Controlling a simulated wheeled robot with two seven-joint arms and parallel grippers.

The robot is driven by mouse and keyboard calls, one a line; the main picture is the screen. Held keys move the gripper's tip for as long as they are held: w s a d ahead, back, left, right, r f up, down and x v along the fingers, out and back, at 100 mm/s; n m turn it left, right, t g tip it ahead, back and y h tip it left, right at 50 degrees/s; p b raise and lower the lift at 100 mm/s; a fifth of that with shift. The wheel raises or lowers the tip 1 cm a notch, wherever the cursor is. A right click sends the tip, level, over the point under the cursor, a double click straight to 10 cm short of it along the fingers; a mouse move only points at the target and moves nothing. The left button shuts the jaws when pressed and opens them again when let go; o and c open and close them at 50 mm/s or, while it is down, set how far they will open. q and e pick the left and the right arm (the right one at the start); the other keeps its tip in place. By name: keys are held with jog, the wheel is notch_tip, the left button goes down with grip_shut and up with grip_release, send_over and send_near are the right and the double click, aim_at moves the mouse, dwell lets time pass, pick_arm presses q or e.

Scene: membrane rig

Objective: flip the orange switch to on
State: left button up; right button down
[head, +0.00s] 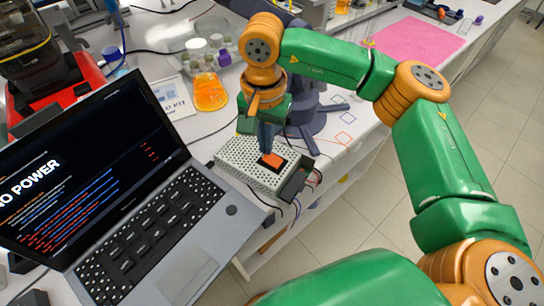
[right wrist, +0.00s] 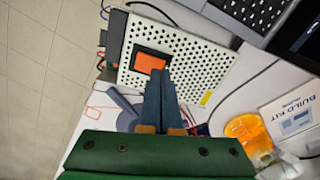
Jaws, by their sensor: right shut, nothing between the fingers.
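The orange switch (head: 271,160) sits in a dark frame on top of a perforated white power box (head: 237,166) at the table's front edge. In the right wrist view the switch (right wrist: 150,63) shows beside the fingertips. My right gripper (head: 267,150) is shut and empty, pointing down with its tips at the switch's edge. In the right wrist view the closed fingers (right wrist: 160,75) cover part of the box. I cannot tell whether the tips touch the switch. The laptop screen (head: 80,165) reads "NO POWER". My left gripper is not in view.
The laptop's keyboard (head: 150,235) lies left of the box. An orange flask (head: 209,92) and white-capped jars (head: 197,48) stand behind. Cables (head: 292,205) run at the box's right end. A pink mat (head: 418,42) lies at the back right. Floor shows beyond the table edge.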

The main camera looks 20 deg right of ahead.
jog(key=shift+f+b, duration=0.7)
jog(key=shift+f, duration=0.15)
jog(key=shift+r, duration=0.1)
notch_tip(320, 180, up, 7)
jog(key=p, duration=0.5)
jog(key=shift+r+p, duration=0.1)
jog(key=shift+p, duration=0.2)
